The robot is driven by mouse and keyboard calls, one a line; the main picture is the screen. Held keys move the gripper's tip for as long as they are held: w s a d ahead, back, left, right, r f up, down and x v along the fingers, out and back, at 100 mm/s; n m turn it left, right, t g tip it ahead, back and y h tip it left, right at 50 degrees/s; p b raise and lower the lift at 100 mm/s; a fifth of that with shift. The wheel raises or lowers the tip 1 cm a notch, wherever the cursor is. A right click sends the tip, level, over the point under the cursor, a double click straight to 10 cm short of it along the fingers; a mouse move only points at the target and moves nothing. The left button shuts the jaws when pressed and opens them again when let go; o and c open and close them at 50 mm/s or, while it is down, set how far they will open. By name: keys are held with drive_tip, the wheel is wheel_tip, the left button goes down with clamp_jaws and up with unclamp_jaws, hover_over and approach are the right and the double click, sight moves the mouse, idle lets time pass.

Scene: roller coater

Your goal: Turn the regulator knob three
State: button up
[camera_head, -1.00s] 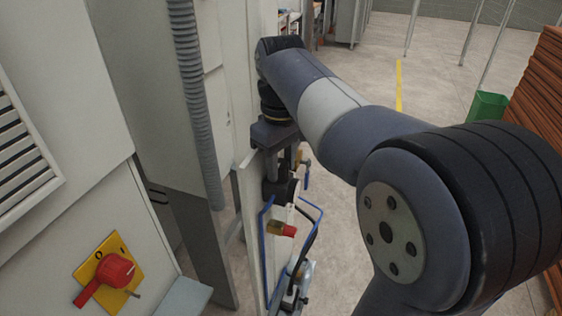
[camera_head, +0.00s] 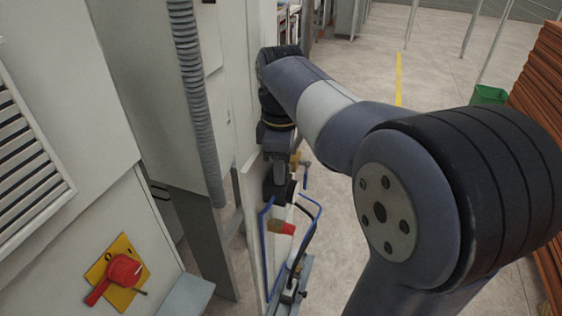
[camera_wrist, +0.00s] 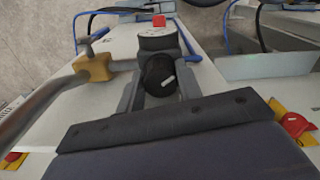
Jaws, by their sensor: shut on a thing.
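The regulator knob (camera_wrist: 160,75) is black and round with a white mark, seen in the wrist view between the two fingers of my gripper (camera_wrist: 159,88). The fingers close on its sides. In the head view my gripper (camera_head: 280,172) reaches down to a dark regulator part (camera_head: 279,190) on the panel's edge. The knob's grip is partly hidden there by the fingers. I cannot read a number on the knob.
A brass fitting (camera_wrist: 94,67) with a metal pipe sits left of the knob. Blue hoses (camera_head: 266,250) and a red-tipped brass fitting (camera_head: 283,228) lie below my gripper. A red switch (camera_head: 122,270) on a yellow plate is at lower left.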

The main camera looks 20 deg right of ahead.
drive_tip(key=shift+n, duration=0.3)
drive_tip(key=o, duration=1)
drive_tip(key=shift+c, duration=0.2)
drive_tip(key=shift+r, duration=0.15)
wheel_tip(320, 180, up, 11)
drive_tip(key=shift+f, duration=0.2)
